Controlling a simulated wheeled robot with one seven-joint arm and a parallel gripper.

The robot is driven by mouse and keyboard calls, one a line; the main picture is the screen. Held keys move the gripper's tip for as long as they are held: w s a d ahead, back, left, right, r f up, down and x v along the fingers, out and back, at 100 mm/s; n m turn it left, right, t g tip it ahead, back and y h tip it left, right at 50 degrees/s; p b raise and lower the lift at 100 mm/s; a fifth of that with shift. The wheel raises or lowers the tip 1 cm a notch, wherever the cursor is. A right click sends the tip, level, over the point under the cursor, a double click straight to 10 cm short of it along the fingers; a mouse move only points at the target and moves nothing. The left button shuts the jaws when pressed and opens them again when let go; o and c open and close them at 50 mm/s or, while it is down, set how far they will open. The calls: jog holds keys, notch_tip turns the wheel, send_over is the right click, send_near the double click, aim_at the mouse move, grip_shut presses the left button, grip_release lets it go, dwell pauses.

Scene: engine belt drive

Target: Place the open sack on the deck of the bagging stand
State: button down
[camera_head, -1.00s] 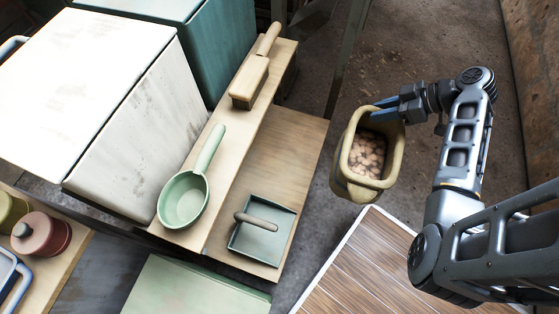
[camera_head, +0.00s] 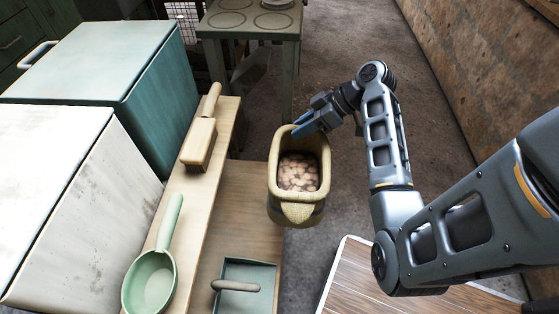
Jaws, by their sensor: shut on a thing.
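The open sack (camera_head: 298,211) is tan-olive, upright, with its mouth facing up. Pale brownish round lumps (camera_head: 298,172) fill its inside. My gripper (camera_head: 304,128) is shut on the sack's far rim and holds it in the air, to the right of a low wooden deck (camera_head: 243,190). In the picture the sack overlaps the deck's right edge; its bottom is partly hidden and its height above the deck is hard to judge. I cannot tell for sure which piece is the bagging stand; a green table (camera_head: 250,22) with ring marks stands at the back.
A raised wooden ledge (camera_head: 224,118) beside the deck carries a wooden brush (camera_head: 199,143) and a green scoop (camera_head: 152,281). A green dustpan (camera_head: 262,272) lies on the deck's near part. White and teal bins (camera_head: 150,90) stand left. Bare floor (camera_head: 345,205) lies right of the sack.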

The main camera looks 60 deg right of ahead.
jog(key=s+a+b+x, duration=0.1)
jog(key=a+b+x, duration=0.2)
jog(key=x, duration=1.2)
jog(key=shift+s, duration=0.2)
jog(key=shift+f, duration=0.3)
jog(key=c, duration=0.9)
grip_release()
jog(key=p+v, duration=0.2)
jog(key=v, duration=1)
jog(key=shift+r, duration=0.1)
jog(key=shift+s, duration=0.1)
